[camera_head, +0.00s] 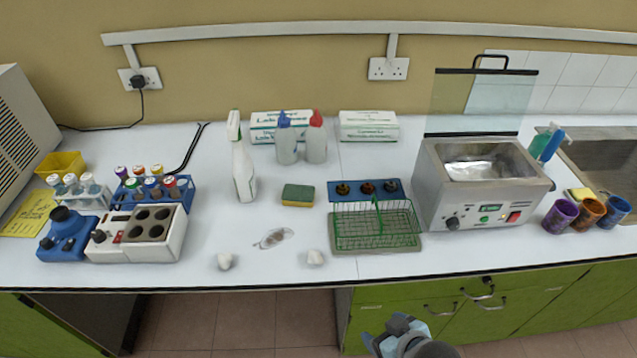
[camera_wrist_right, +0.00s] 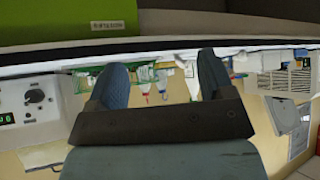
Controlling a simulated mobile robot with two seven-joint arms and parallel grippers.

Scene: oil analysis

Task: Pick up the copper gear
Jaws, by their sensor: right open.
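A blue holder (camera_head: 354,198) on the counter carries three small round dark pieces in a row. The middle piece (camera_head: 367,188) looks reddish-brown and may be the copper gear; they are too small to tell gears for sure. My right gripper (camera_head: 388,334) is at the bottom edge of the head view, in front of the counter and well away from the holder. In the right wrist view my right gripper (camera_wrist_right: 162,76) shows two fingers apart with nothing held between them. My left gripper is not in view.
A green wire basket (camera_head: 375,236) stands just in front of the holder. A steel water bath (camera_head: 478,192) with a raised glass lid stands to its right, a sponge (camera_head: 298,195) to its left. Counter front-centre is mostly clear, except two small white lumps and a clear dish.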

